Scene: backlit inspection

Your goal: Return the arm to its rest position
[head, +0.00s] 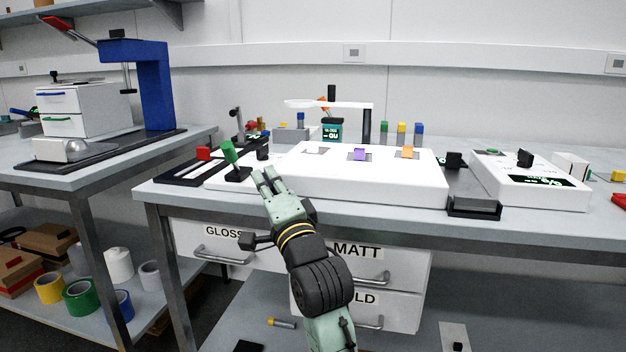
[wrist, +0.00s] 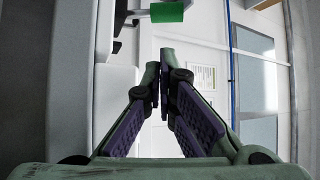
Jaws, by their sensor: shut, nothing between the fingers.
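My arm reaches up from the bottom middle of the head view. My gripper (head: 267,177) is at the front left edge of the white light box (head: 380,189) on the bench. In the wrist view my gripper (wrist: 160,92) has its two fingers brought together at the tips, with nothing between them. A green-topped lever (head: 230,154) stands just left of and behind the fingertips. Its green end also shows at the top of the wrist view (wrist: 167,12). I cannot tell whether the fingers touch the box edge.
Drawers with handles, one labelled MATT (head: 372,268), are under the bench behind my arm. A white device (head: 530,188) stands at right. A second bench with a blue press (head: 150,85) is at left.

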